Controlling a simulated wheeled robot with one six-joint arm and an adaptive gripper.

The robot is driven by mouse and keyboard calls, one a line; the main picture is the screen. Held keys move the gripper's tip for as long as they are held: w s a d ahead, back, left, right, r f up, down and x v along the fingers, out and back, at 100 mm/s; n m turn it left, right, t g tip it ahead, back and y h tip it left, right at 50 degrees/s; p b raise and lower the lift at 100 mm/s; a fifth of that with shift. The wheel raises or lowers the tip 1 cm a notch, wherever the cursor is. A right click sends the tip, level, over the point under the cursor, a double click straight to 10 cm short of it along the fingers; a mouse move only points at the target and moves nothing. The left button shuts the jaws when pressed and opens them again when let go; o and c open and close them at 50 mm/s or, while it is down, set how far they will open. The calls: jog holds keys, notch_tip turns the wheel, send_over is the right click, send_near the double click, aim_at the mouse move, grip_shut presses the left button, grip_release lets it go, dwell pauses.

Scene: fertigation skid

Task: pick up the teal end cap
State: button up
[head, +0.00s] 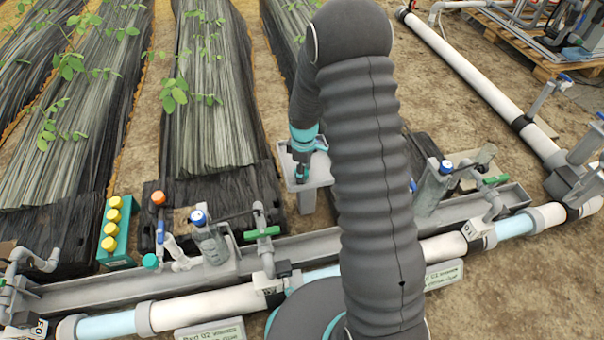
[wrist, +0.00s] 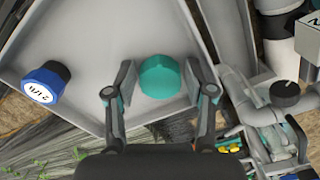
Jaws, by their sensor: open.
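The teal end cap (wrist: 160,77) is a round, ribbed cap on a light grey tray (wrist: 88,40), seen from above in the wrist view. My gripper (wrist: 159,82) is open, with one finger on each side of the cap. Gaps show between the cap and both fingers. In the head view my gripper (head: 303,168) points down over the grey tray (head: 322,172), partly behind my arm. The cap cannot be made out there.
A blue-and-black labelled cap (wrist: 47,83) lies left of my gripper on the tray. Grey pipework (wrist: 245,100) stands close on the right. In the head view, a teal block with yellow caps (head: 117,232) and a teal-topped fitting (head: 151,261) are at left.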

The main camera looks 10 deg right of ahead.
jog(key=c, duration=0.7)
jog(key=shift+r, duration=0.1)
